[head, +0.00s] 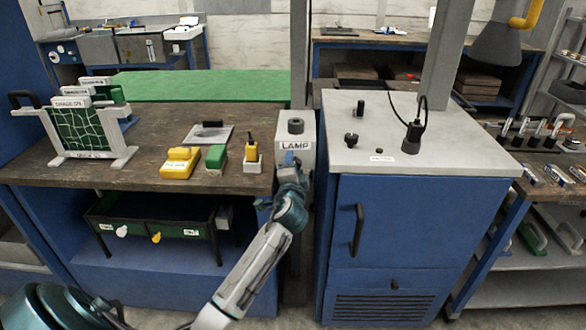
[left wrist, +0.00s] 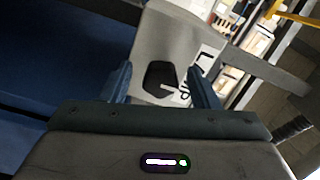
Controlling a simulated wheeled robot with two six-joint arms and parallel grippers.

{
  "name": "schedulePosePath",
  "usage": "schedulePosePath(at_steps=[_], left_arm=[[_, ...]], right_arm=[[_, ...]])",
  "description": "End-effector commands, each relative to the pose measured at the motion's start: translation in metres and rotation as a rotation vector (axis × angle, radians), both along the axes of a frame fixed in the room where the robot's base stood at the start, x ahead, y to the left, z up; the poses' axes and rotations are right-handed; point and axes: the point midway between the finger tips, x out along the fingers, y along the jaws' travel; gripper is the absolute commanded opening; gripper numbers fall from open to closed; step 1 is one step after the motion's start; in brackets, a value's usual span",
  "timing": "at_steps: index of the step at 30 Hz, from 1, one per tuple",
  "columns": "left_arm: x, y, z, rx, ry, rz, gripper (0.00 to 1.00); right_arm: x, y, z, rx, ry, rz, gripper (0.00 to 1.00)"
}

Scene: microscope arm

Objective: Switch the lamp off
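The lamp box (head: 308,158) is a grey upright box with a white LAMP label (head: 295,146) on its front, between the wooden bench and the blue cabinet. My right gripper is not in view.
The blue cabinet (head: 420,220) with a grey top stands close on the right, with a tall grey post at its back. The wooden bench (head: 140,182) on the left holds yellow and green blocks (head: 180,162) near the box. A rack (head: 85,135) stands further left.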

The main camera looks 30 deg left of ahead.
Motion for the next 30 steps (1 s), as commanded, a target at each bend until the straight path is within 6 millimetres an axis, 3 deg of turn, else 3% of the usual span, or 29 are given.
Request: schedulePosePath(at_steps=[8,11,15,21,30], left_arm=[[-0.004,-0.003,0.0,0.001,-0.001,-0.001,0.55],[-0.016,-0.01,-0.001,0.0,-0.002,-0.001,0.55],[-0.04,-0.025,-0.002,-0.001,-0.002,-0.002,0.55],[-0.073,-0.045,-0.001,-0.002,0.0,-0.001,0.55],[-0.092,-0.056,0.0,0.0,0.0,0.001,0.55]], right_arm=[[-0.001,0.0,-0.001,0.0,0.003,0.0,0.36],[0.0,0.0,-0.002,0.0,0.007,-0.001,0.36],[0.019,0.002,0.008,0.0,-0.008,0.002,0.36],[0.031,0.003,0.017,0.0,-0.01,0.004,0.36],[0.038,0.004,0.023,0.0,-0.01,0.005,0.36]])
